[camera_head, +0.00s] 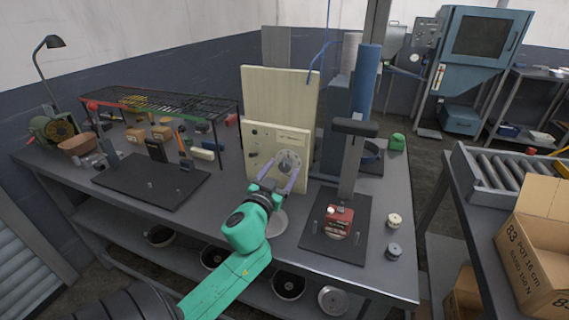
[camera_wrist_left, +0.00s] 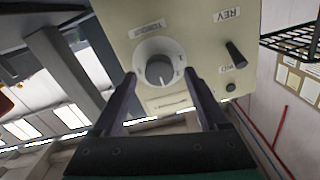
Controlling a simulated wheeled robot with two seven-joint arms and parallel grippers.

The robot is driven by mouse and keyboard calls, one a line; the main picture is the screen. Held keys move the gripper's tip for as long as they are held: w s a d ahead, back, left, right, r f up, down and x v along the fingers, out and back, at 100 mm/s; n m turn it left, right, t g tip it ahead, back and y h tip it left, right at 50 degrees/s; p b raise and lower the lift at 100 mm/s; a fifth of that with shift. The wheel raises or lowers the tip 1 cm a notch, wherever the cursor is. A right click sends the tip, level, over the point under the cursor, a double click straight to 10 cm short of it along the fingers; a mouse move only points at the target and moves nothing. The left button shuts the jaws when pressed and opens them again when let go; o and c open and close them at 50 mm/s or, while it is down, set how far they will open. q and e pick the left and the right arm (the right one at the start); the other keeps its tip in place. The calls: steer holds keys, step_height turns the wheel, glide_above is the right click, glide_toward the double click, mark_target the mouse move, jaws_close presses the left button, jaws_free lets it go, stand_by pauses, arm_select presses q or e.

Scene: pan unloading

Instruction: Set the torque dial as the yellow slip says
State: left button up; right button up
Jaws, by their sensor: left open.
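The torque dial (camera_head: 289,160) sits on the front of a cream control box (camera_head: 262,140) on the bench. In the left wrist view it is a grey knob (camera_wrist_left: 159,68) on a pale round scale. A light mark on the knob points down in that upside-down picture; the scale numbers are too small to read surely. My left gripper (camera_head: 284,174) is open, its fingers pointing at the dial, one on each side of the knob in the left wrist view (camera_wrist_left: 160,76). Contact cannot be told. I cannot make out a yellow slip. My right gripper is out of view.
The box also carries a dark lever (camera_wrist_left: 236,54) beside upside-down lettering. A press stand with a dark base plate (camera_head: 318,240) and a red block (camera_head: 338,218) stands right of my left arm. A wire rack (camera_head: 160,100) and small parts fill the left bench. A carton (camera_head: 540,235) stands far right.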

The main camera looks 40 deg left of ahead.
arm_select(q)
steer(key=shift+w+a+r, duration=0.1)
steer(key=shift+w+a, duration=0.05)
steer(key=shift+w, duration=0.45)
steer(key=shift+w+a, duration=0.1)
steer(key=shift+w, duration=0.15)
steer(key=shift+c, duration=0.3)
jaws_close()
